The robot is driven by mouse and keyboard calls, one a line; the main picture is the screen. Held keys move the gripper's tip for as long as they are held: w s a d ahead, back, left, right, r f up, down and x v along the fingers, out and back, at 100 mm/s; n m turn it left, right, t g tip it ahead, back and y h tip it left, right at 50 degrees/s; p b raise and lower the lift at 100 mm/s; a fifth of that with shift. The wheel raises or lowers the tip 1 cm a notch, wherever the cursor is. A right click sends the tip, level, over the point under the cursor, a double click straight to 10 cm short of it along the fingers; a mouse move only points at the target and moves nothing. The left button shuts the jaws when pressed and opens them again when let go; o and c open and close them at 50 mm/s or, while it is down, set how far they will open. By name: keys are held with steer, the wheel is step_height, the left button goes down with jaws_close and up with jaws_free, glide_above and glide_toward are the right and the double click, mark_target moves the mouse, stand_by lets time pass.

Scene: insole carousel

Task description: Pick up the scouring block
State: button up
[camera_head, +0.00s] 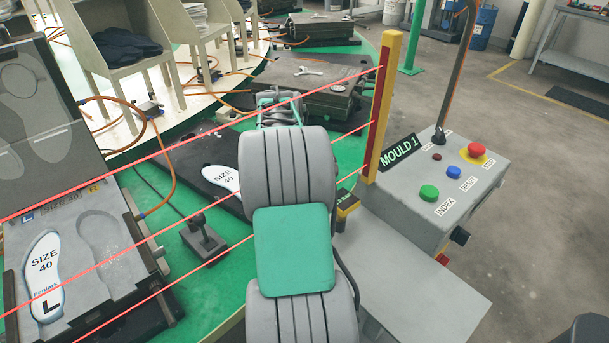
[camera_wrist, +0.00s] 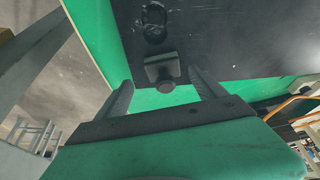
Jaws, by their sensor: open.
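My gripper (camera_wrist: 160,77) is open in the wrist view, with its two dark fingers spread apart. Between and beyond the fingertips is a small dark block with a rounded knob (camera_wrist: 163,72), at the edge of a black mat (camera_wrist: 230,35). It looks like the scouring block, but I cannot be sure. The fingers are not closed on it, and I cannot tell the remaining gap. In the head view my arm hides most of my gripper and the spot in front of it.
A white SIZE 40 insole (camera_head: 222,178) lies on the black mat. A dark lever block (camera_head: 203,240) stands on the green table. A mould (camera_head: 90,255) is at left. Red beams run to a yellow post (camera_head: 384,105). The MOULD 1 control box (camera_head: 430,185) is at right.

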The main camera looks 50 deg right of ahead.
steer(key=x, duration=0.4)
steer(key=shift+w+f, duration=0.1)
steer(key=shift+w, duration=0.2)
steer(key=shift+c, duration=0.2)
steer(key=c, duration=1.7)
